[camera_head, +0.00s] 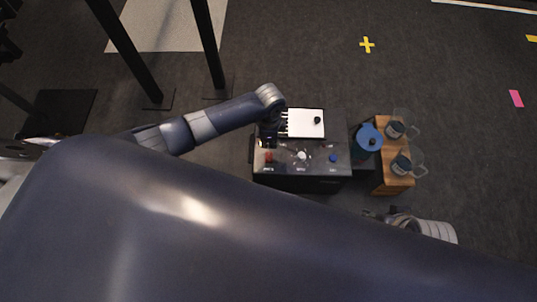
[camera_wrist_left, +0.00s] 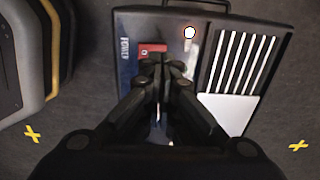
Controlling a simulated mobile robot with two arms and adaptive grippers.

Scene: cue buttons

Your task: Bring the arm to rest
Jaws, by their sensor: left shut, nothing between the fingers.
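A dark button box (camera_head: 318,183) stands below the robot in the head view. Its top carries a red button (camera_head: 268,157), a white button (camera_head: 301,155) and a blue button (camera_head: 333,158). My left gripper (camera_head: 268,146) reaches in from the left, over the red button's end of the box. In the left wrist view the shut, empty fingers (camera_wrist_left: 163,78) hang over a dark case, just below a red block (camera_wrist_left: 152,50) in the picture. I cannot tell if they touch it. My right gripper (camera_head: 378,214) shows small and dark at lower right; its fingers are unclear.
A blue-lidded container (camera_head: 368,138) and a wooden stand (camera_head: 397,183) with glass mugs are close on the right. Dark posts (camera_head: 208,45) rise at upper left. Open floor lies beyond.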

